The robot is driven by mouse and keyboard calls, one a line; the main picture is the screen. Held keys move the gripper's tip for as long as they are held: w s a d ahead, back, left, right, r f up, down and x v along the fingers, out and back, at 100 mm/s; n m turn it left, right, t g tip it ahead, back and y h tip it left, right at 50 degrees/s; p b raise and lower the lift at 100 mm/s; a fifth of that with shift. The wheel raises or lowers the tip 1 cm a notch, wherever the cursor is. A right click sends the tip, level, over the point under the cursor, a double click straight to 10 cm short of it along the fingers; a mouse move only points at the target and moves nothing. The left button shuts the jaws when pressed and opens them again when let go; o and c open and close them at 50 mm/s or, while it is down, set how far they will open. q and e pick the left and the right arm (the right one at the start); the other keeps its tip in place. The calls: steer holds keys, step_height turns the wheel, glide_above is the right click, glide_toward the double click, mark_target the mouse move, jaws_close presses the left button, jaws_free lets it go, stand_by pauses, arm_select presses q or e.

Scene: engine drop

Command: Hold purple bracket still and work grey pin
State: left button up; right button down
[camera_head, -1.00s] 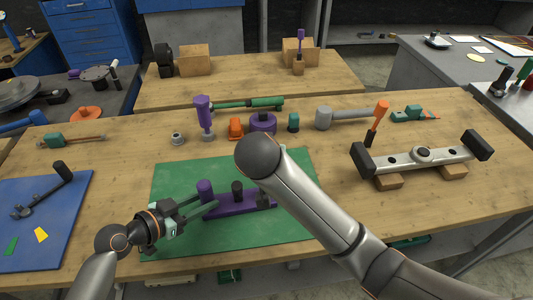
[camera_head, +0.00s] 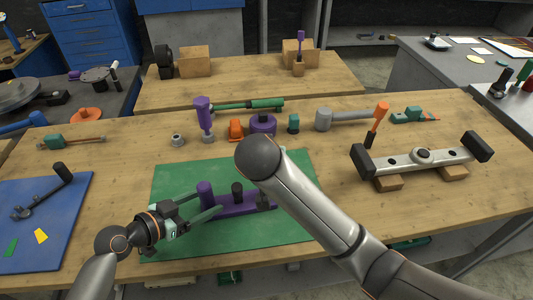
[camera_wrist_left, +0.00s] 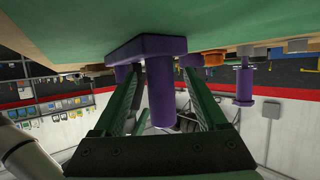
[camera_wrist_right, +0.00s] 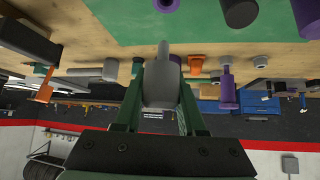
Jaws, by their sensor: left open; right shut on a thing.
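The purple bracket (camera_head: 235,205) lies on the green mat, with an upright purple post at its left end and a black cylinder near its middle. My left gripper (camera_head: 208,203) is open, its fingers on either side of the purple post. The left wrist view shows the post (camera_wrist_left: 163,98) between the two fingers, under the bracket plate (camera_wrist_left: 145,46); contact cannot be told. In the right wrist view my right gripper (camera_wrist_right: 163,72) is shut on the grey pin (camera_wrist_right: 163,88), whose narrower end points away from the gripper. My right arm hides this gripper in the head view.
Behind the mat stand a purple-handled tool (camera_head: 203,116), an orange part (camera_head: 236,128), a purple ring-like part (camera_head: 263,123) and a grey mallet (camera_head: 340,116). A metal bar on wooden blocks (camera_head: 420,159) stands at right. A blue mat (camera_head: 40,225) lies at left.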

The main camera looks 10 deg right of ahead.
arm_select(q)
steer(key=shift+r, duration=0.1)
steer(key=shift+r+p, duration=0.6)
steer(key=shift+r, duration=6.3)
